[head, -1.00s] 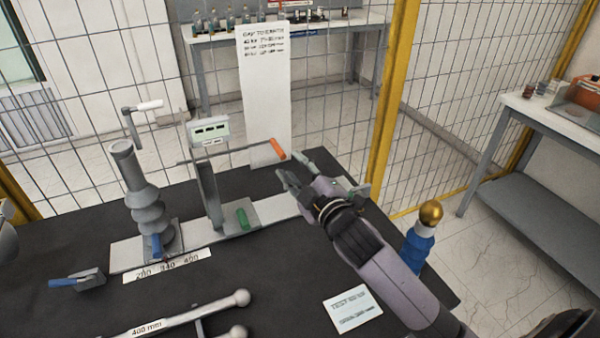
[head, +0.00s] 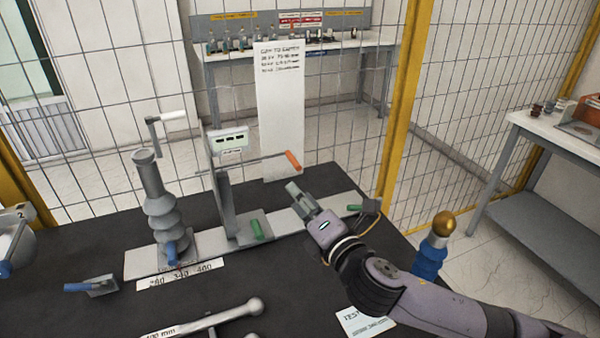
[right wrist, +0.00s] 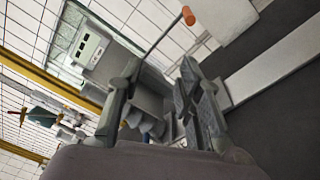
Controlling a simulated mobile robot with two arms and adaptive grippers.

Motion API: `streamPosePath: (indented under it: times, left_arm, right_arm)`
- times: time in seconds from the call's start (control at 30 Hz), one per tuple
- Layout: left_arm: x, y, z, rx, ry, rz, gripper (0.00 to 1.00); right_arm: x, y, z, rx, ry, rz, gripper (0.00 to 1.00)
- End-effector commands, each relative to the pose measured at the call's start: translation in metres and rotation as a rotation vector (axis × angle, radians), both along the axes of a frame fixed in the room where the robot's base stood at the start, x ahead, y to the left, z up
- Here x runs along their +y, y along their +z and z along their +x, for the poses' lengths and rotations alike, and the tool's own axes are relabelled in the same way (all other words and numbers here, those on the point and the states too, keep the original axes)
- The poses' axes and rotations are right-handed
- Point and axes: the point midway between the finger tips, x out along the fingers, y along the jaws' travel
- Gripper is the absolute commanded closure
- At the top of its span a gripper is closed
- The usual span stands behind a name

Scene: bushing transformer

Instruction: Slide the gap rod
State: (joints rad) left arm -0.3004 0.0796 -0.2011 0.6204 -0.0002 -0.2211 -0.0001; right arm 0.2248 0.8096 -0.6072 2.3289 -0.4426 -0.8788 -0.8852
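The gap rod (head: 250,164) is a thin grey bar with an orange handle (head: 293,160) at its right end. It runs through a grey upright post (head: 226,200) with a small display box (head: 228,140) on top. To the left stands a grey ribbed bushing (head: 158,205). My right gripper (head: 298,196) is below the orange handle and apart from it. In the right wrist view its two fingers (right wrist: 158,88) are spread with nothing held between them, and the orange handle (right wrist: 188,15) shows beyond them at the top. My left gripper cannot be made out.
A green handle (head: 257,229) sits on the pale rail by the post's foot. A blue post with a gold ball (head: 443,223) stands near the table's right edge. A ball-ended bar (head: 253,306) lies in front. A wire fence is behind.

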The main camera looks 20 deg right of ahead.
Motion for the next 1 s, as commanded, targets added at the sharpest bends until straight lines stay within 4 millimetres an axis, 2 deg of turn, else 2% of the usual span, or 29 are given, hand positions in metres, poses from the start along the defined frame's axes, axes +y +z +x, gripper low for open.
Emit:
streamPosePath:
  times: [0.03,0.1,0.2,0.33,0.47,0.67,1.0]
  left_arm:
    - [0.001,-0.004,0.001,-0.002,0.0,0.002,0.6]
    - [0.001,-0.007,0.003,-0.003,0.0,0.001,0.6]
    - [0.001,-0.009,0.003,-0.003,0.0,0.001,0.6]
    - [0.001,-0.01,0.002,-0.003,0.001,0.001,0.6]
    - [0.001,-0.008,0.002,-0.003,0.001,0.001,0.6]
    - [0.001,0.001,0.002,-0.003,0.001,0.001,0.6]
    - [0.001,0.019,0.001,-0.001,0.002,0.001,0.6]
  right_arm:
    - [-0.003,-0.003,-0.007,-0.026,-0.002,-0.183,0.67]
    - [-0.01,-0.007,-0.017,-0.053,-0.018,-0.412,0.67]
    - [-0.024,-0.011,-0.029,-0.08,-0.047,-0.667,0.67]
    - [-0.038,-0.013,-0.038,-0.095,-0.076,-0.856,0.67]
    - [-0.043,-0.013,-0.038,-0.098,-0.086,-0.912,0.67]
    - [-0.042,-0.01,-0.009,-0.097,-0.088,-0.909,0.67]
    - [-0.039,-0.011,0.066,-0.097,-0.088,-0.907,0.67]
